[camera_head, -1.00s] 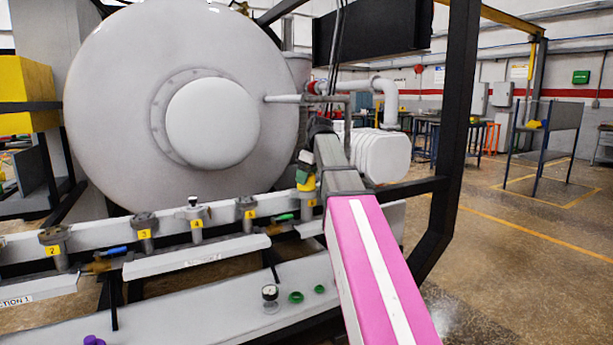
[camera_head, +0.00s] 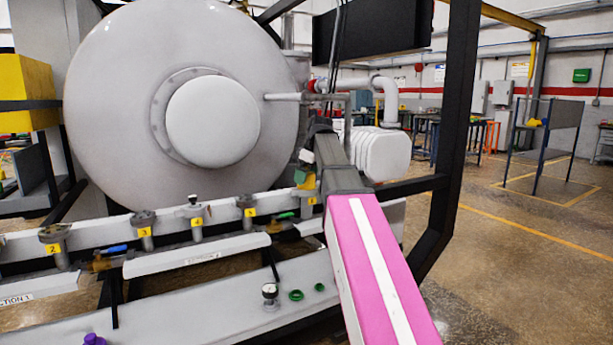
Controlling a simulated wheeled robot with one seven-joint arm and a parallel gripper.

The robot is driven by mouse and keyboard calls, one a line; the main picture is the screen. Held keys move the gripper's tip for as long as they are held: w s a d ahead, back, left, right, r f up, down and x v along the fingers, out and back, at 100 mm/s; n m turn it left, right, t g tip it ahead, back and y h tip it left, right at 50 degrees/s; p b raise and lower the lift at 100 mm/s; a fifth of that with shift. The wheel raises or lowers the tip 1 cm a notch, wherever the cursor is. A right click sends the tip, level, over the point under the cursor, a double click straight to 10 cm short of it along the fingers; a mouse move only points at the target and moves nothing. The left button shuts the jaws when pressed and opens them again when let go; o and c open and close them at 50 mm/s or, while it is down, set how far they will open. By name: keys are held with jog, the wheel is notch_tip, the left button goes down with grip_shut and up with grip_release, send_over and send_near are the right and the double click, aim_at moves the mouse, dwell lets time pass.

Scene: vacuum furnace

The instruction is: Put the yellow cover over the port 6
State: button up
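The yellow cover (camera_head: 303,180) shows as a small yellow shape beside the far end of my arm, just above the right end of the port row. My gripper (camera_head: 308,160) is at the far end of my grey and pink arm and is mostly hidden by it. Its fingers cannot be made out, nor can their hold on the cover. A yellow tag (camera_head: 312,200) sits right below the cover, where port 6 falls in the row; the port is largely hidden. I cannot tell whether the cover touches it.
Ports 2 (camera_head: 54,240), 3 (camera_head: 144,226), 4 (camera_head: 195,215) and 5 (camera_head: 247,208) stand along the white rail to the left. The large grey furnace door (camera_head: 110,130) is behind. A black frame post (camera_head: 455,130) rises right of my arm. Open floor lies further right.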

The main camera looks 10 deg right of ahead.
jog(key=shift+r, duration=0.1)
jog(key=v, duration=1)
jog(key=shift+r, duration=0.3)
jog(key=shift+s, duration=0.1)
